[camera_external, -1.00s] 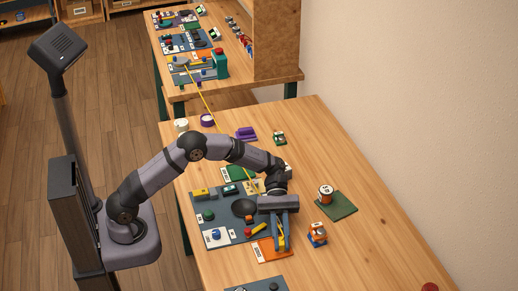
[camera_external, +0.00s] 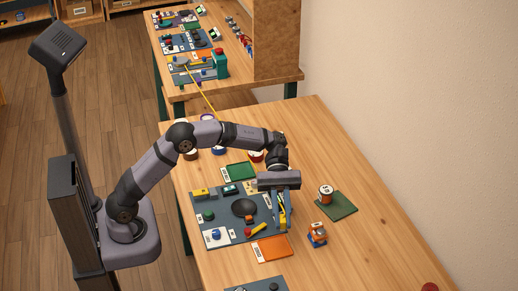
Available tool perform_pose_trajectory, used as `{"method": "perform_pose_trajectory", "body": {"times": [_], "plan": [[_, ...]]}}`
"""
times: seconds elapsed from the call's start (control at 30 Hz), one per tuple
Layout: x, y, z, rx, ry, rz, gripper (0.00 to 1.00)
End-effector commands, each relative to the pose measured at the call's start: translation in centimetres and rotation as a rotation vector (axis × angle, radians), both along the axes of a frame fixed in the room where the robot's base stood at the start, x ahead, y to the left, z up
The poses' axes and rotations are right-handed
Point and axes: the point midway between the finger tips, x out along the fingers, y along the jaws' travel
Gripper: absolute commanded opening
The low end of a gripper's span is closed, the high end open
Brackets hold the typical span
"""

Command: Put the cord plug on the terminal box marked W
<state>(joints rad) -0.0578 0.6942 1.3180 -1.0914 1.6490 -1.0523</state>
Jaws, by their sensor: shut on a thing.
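My gripper (camera_external: 285,226) is shut on a small yellow and dark piece (camera_external: 283,214), seemingly the cord plug, partly hidden by the fingers. It points down at the right edge of the grey board (camera_external: 224,224), above the orange mat (camera_external: 273,248). I cannot tell its exact height. A yellow cord (camera_external: 205,101) comes from the far table and passes out of sight behind my arm. I cannot make out a letter W on any box, so I cannot tell which is the marked terminal box.
A spool (camera_external: 326,192) stands on a dark green mat (camera_external: 340,208) to the right. An orange and blue object (camera_external: 317,235) stands right of the orange mat. A green tray (camera_external: 240,171) lies behind the grey board. The right side of the table is mostly clear.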

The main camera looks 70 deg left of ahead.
Motion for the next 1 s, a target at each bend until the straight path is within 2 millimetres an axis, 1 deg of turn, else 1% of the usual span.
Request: {"method": "perform_pose_trajectory", "body": {"times": [0.17,0.27,0.37,0.47,0.5,0.57,0.6,0.67,0.7,0.77,0.8,0.9,0.97,1.0], "plan": [[0.3,0.6,0.2,0.000,-0.001,0.013,0.00],[0.8,1.9,0.4,0.000,-0.001,0.042,0.00],[1.6,4.3,0.9,0.000,-0.001,0.092,0.00],[2.6,7.7,1.7,0.000,-0.002,0.165,0.00],[3.0,9.3,2.1,0.000,-0.002,0.198,0.00],[3.4,11.9,2.6,0.000,-0.002,0.253,0.00],[3.7,13.8,3.0,0.001,-0.003,0.293,0.00],[3.9,16.6,3.7,0.001,-0.003,0.354,0.00],[4.1,18.4,4.1,0.001,-0.003,0.396,0.00],[4.3,21.0,4.7,0.000,-0.001,0.461,0.00],[4.5,22.6,5.0,0.000,-0.002,0.506,0.00],[5.4,26.0,5.5,0.000,-0.001,0.623,0.00],[6.2,27.7,5.6,0.000,-0.002,0.696,0.00],[6.9,28.4,5.5,-0.001,-0.001,0.744,0.00]]}}
